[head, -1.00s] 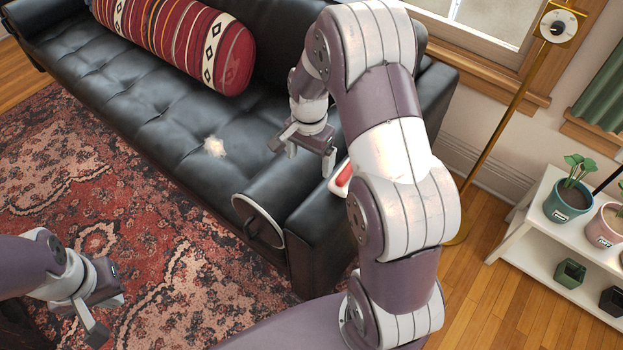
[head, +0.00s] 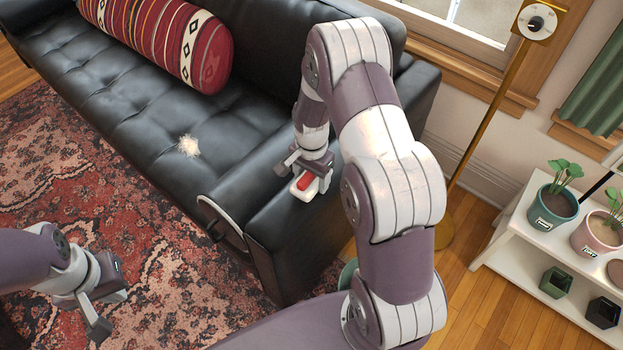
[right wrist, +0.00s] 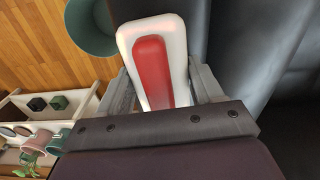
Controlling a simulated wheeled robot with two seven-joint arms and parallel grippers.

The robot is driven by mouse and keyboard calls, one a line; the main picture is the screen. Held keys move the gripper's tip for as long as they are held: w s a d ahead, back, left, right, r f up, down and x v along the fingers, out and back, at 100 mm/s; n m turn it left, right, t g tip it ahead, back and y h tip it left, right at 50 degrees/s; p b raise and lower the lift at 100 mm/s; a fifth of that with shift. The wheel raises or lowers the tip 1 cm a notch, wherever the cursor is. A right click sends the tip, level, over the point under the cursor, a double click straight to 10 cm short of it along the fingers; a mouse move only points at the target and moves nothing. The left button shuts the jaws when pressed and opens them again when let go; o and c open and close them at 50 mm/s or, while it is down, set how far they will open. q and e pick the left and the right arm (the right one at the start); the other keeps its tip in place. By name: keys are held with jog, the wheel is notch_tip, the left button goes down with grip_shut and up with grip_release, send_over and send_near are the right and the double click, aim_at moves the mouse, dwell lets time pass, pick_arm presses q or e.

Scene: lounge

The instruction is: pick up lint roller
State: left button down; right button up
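The lint roller (head: 304,188), a white rounded body with a red inset, rests on the black sofa's near arm. It fills the upper middle of the right wrist view (right wrist: 153,65). My right gripper (head: 305,178) is down over it, with one finger on each side. In the right wrist view the fingers (right wrist: 163,88) are open around the roller. I see no clear grip, and the contact on each side is hard to tell. My left gripper (head: 112,312) is open and empty over the rug, far to the left of the roller.
The black leather sofa (head: 130,110) holds a striped red bolster (head: 165,35) and a pale fluffy clump (head: 188,146). A dark item with a pale rim (head: 222,222) is by the sofa arm. A brass lamp (head: 490,110) and white plant shelf (head: 520,235) stand right.

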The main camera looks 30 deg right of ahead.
jog(key=shift+c, duration=0.5)
jog(key=shift+r, duration=0.1)
jog(key=shift+r, duration=0.35)
jog(key=r, duration=0.2)
jog(key=r+p, duration=0.1)
jog(key=r, duration=0.1)
jog(key=shift+s, duration=0.4)
jog(key=s+a+r+p, duration=0.1)
jog(key=s+r, duration=0.5)
jog(key=s, duration=0.4)
jog(key=shift+s+a+p, duration=0.35)
jog(key=shift+p, duration=0.05)
